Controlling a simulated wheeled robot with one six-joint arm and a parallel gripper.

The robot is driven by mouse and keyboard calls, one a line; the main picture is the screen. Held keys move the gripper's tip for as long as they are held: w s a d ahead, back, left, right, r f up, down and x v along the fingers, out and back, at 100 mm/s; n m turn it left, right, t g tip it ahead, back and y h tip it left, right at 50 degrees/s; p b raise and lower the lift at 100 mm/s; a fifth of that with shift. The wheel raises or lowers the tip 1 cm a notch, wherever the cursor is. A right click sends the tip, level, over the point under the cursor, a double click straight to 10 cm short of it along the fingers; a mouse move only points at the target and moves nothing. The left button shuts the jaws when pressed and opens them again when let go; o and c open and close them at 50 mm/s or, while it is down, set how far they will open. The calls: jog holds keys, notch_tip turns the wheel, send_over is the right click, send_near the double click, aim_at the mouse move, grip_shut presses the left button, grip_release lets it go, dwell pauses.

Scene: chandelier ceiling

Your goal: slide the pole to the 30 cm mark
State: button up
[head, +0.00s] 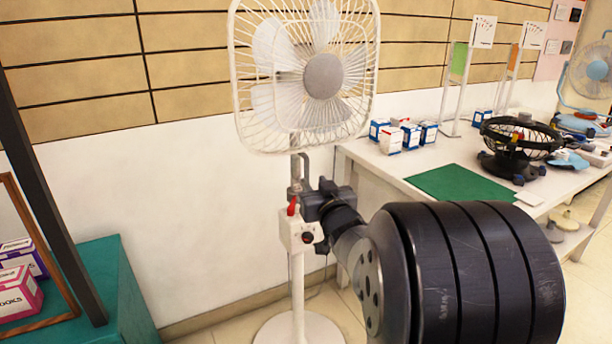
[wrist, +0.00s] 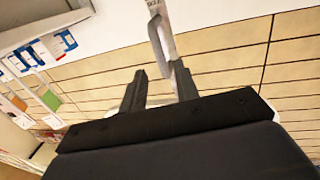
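A white standing fan (head: 323,76) has a square wire cage. Its pole (head: 296,166) runs down into a white collar block (head: 297,232) on the stand. The block carries a red-tipped lever (head: 292,206) and a dark knob (head: 307,237). A grey bracket (head: 294,188) sits on the pole just above the block. My gripper (head: 312,204) is right beside the pole at that height. In the wrist view my gripper's (wrist: 159,70) fingers are apart, with the grey bracket (wrist: 156,38) at the gap between them. Contact cannot be told. No scale marks are readable.
A white table (head: 390,165) on the right holds small boxes (head: 390,138), a green mat (head: 462,184) and a black fan (head: 520,142). A teal cabinet (head: 125,300) with boxes stands at left. The fan's round base (head: 298,330) is on the floor by the wall.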

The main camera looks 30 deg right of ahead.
aim_at(308, 174)
jog(key=w, duration=0.4)
jog(key=w+d+b, duration=0.1)
jog(key=w, duration=0.2)
jog(key=shift+d, duration=0.1)
grip_shut()
dwell(0.4)
